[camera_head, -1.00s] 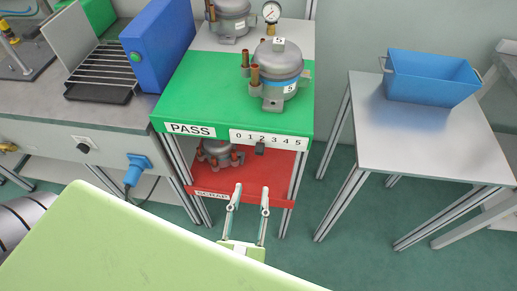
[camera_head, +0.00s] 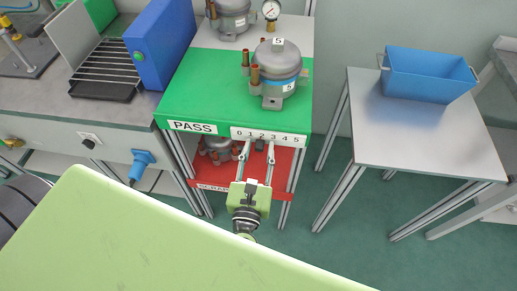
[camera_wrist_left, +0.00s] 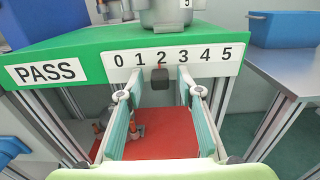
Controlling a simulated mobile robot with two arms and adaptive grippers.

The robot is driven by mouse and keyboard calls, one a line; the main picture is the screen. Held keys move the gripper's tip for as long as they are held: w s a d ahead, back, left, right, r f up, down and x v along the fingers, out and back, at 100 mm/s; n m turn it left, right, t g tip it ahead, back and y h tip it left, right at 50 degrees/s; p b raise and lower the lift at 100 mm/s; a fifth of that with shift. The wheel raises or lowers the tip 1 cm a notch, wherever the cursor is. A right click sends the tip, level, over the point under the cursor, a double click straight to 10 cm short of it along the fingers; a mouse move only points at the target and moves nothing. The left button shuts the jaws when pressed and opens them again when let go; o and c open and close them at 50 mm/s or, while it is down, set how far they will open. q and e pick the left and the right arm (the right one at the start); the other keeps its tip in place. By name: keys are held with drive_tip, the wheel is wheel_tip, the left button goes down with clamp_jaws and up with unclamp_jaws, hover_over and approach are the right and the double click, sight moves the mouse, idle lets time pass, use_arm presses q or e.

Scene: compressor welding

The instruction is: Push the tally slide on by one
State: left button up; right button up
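The tally slide (camera_head: 260,145) is a small dark block on the front edge of the green PASS shelf, below the white number strip (camera_head: 268,137) marked 0 to 5. In the left wrist view the slide (camera_wrist_left: 160,79) sits under the 2. My left gripper (camera_head: 258,149) is open, its fingers pointing at the shelf edge. In the left wrist view its fingertips (camera_wrist_left: 160,84) appear on either side of the slide, with a gap on each side. I cannot tell whether they reach as deep as the slide. My right gripper is not in view.
A compressor (camera_head: 277,75) labelled 5 stands on the green shelf (camera_head: 205,75). Below is a red scrap shelf (camera_head: 284,172) with another compressor (camera_head: 214,150). A blue bin (camera_head: 428,76) stands on the table (camera_head: 425,135) at right. A blue machine (camera_head: 160,45) stands at left.

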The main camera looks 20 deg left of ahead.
use_arm(q)
clamp_jaws()
drive_tip(key=shift+w+d+b, duration=0.2)
drive_tip(key=shift+d+b, duration=0.1)
drive_tip(key=shift+d, duration=0.5)
drive_tip(key=shift+w+d+b, duration=0.2)
drive_tip(key=shift+d+b, duration=0.05)
drive_tip(key=shift+d, duration=0.5)
unclamp_jaws()
drive_tip(key=shift+a, duration=0.1)
drive_tip(key=v, duration=1.2)
drive_tip(key=shift+f, duration=0.1)
